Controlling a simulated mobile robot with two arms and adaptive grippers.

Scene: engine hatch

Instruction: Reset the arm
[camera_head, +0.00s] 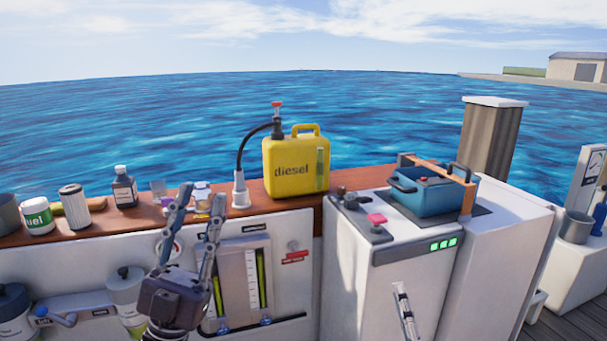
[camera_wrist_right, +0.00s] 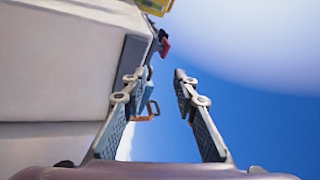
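My left gripper (camera_head: 201,197) points upward in front of the white panel, with its two fingers spread and nothing between them. Its tips overlap the counter's front edge in the head view. My right gripper (camera_head: 404,312) shows only as a narrow finger part at the bottom, in front of the white stove cabinet. In the right wrist view my right gripper (camera_wrist_right: 160,73) has two fingers apart with an empty gap, beside a white surface (camera_wrist_right: 55,70) on the left and open blue on the right.
A yellow diesel can (camera_head: 295,167), a dark bottle (camera_head: 124,187), a white can (camera_head: 74,206) and a fuel jar (camera_head: 38,217) stand along the wooden counter (camera_head: 100,219). White canisters (camera_head: 126,288) are at lower left.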

